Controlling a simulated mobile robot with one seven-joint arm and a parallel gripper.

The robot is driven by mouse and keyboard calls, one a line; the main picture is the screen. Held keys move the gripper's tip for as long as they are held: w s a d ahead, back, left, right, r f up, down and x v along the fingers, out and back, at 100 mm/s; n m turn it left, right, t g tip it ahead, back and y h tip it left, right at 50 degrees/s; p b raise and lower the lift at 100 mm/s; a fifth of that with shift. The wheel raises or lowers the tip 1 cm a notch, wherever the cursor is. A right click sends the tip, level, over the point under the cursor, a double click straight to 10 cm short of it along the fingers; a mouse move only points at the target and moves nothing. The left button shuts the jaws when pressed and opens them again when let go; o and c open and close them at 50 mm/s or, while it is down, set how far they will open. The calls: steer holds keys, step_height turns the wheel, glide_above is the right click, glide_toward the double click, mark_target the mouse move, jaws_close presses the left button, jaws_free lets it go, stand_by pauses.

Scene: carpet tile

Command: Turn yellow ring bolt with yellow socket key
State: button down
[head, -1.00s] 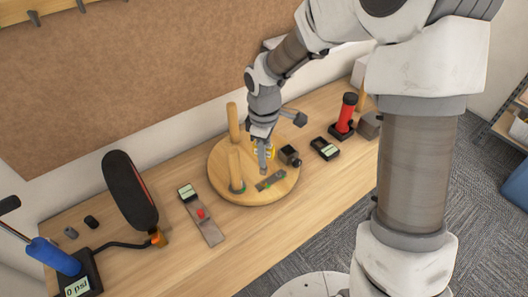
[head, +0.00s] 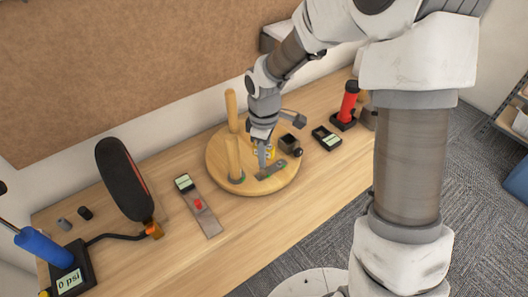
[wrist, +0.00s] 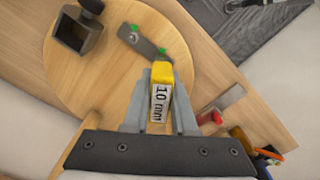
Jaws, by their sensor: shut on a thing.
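My gripper (head: 264,163) points down over the round wooden board (head: 226,188). In the wrist view my gripper (wrist: 160,104) is shut on the yellow socket key (wrist: 161,74), a block with a yellow top and a white "10 mm" label. Only a little yellow of the key shows in the head view (head: 256,153). A grey plate (wrist: 143,41) with green spots at its ends lies on the board, just ahead of the key. I cannot make out a yellow ring bolt; it may be hidden by the gripper or key.
Two wooden posts (head: 232,112) stand on the board left of my gripper. A dark open box (head: 289,144) sits at its right. The table front is clear.

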steer(key=shift+f, duration=0.3)
steer(key=shift+r+n+p, duration=0.25)
steer(key=shift+n+p, duration=0.15)
steer(key=shift+p, duration=0.05)
steer(key=n+p, duration=0.3)
steer(key=n, duration=0.2)
steer(key=shift+f+n+p, duration=0.1)
steer(key=shift+n+p, duration=1.3)
steer(key=shift+n, duration=0.9)
